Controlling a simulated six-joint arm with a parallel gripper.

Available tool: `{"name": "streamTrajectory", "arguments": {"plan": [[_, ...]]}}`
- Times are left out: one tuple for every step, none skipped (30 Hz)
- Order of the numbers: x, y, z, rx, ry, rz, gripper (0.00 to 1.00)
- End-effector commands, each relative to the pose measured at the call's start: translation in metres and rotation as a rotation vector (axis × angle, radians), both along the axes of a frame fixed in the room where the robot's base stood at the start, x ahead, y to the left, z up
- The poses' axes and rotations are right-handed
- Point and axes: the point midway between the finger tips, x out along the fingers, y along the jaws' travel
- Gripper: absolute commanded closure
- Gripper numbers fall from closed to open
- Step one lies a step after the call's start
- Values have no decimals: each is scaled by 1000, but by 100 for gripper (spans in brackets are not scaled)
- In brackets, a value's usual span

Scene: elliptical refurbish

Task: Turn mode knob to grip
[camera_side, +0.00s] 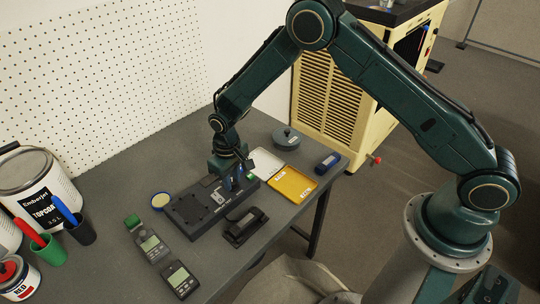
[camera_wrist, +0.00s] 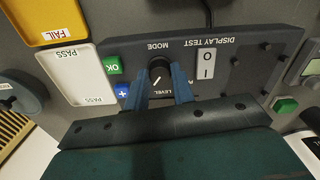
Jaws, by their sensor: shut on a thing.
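The mode knob (camera_wrist: 160,66) is a round black knob with a white pointer line, beside the upside-down word MODE on the dark tester box (camera_wrist: 225,82). The pointer lies slanted in the wrist view. My gripper (camera_wrist: 161,80) has its two blue fingers on either side of the knob and is shut on it. In the side view my gripper (camera_side: 238,184) reaches down to the right end of the tester box (camera_side: 192,212), and the knob is hidden there. No grip marking beside the knob can be read.
A green OK button (camera_wrist: 113,65), a blue plus button (camera_wrist: 122,90) and a rocker switch (camera_wrist: 207,65) flank the knob. A white PASS tray (camera_wrist: 78,78) and a yellow FAIL tray (camera_wrist: 48,18) lie beside the box. Handheld meters (camera_side: 153,246) lie in front.

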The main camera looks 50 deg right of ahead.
Motion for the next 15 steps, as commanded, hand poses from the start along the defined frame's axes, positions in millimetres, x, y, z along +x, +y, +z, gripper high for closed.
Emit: {"name": "streamTrajectory", "arguments": {"plan": [[0, 0, 1, 0, -1, -29, 98], [0, 0, 1, 0, -1, -46, 98], [0, 0, 1, 0, -1, -66, 98], [0, 0, 1, 0, -1, -79, 98], [0, 0, 1, 0, -1, -91, 98], [0, 0, 1, 0, -1, -106, 98], [0, 0, 1, 0, -1, -114, 98], [0, 0, 1, 0, -1, -122, 98], [0, 0, 1, 0, -1, -131, 98], [0, 0, 1, 0, -1, -136, 98], [0, 0, 1, 0, -1, -140, 98], [0, 0, 1, 0, -1, -144, 98], [0, 0, 1, 0, -1, -146, 98], [0, 0, 1, 0, -1, -148, 98], [0, 0, 1, 0, -1, -149, 98]]}}
